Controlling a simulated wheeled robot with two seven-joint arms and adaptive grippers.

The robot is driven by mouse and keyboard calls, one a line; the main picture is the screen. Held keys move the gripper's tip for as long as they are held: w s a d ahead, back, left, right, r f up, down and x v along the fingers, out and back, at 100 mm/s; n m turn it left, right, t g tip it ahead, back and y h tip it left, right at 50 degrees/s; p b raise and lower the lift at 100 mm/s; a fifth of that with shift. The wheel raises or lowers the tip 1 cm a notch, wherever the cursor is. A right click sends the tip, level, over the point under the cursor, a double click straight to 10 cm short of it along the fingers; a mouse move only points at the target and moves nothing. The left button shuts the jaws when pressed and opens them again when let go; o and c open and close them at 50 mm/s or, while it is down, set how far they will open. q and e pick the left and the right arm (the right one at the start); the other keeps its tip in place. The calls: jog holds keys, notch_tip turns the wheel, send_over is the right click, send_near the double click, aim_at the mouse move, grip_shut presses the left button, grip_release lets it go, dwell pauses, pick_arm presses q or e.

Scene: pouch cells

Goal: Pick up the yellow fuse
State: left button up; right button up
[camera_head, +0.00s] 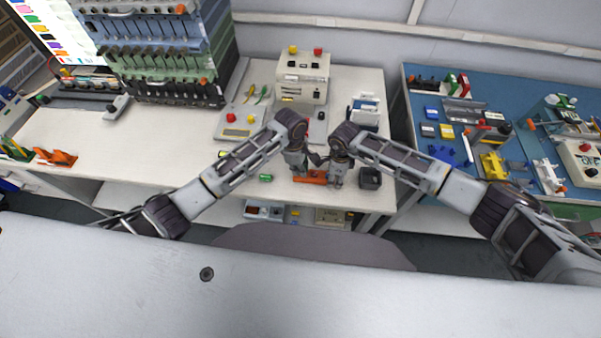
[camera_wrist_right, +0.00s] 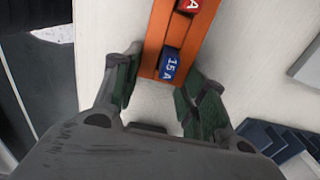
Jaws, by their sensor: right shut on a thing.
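An orange fuse holder (camera_head: 312,178) lies near the front edge of the white table. In the right wrist view the holder (camera_wrist_right: 150,58) carries a red fuse (camera_wrist_right: 188,5) and a blue fuse marked 15A (camera_wrist_right: 168,65). My right gripper (camera_wrist_right: 157,88) is shut on the near end of the holder, with a green-padded finger on each side. In the head view my right gripper (camera_head: 337,181) is at the holder's right end. My left gripper (camera_head: 298,170) is by its left part; its fingers are too small to read. I cannot make out a yellow fuse for certain; a small yellowish piece (camera_head: 223,154) lies farther left.
A green cylinder (camera_head: 266,178) lies left of the holder. The table's left part is mostly clear.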

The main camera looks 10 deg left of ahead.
dwell(0.4)
pick_arm(q)
notch_tip(320, 180, up, 10)
dwell(0.6)
dwell(0.4)
pick_arm(e)
jog(key=o, duration=1.1)
jog(key=shift+r, duration=3.75)
pick_arm(q)
jog(key=shift+s+f, duration=0.1)
jog(key=shift+s, duration=0.05)
pick_arm(e)
jog(key=shift+s, duration=0.15)
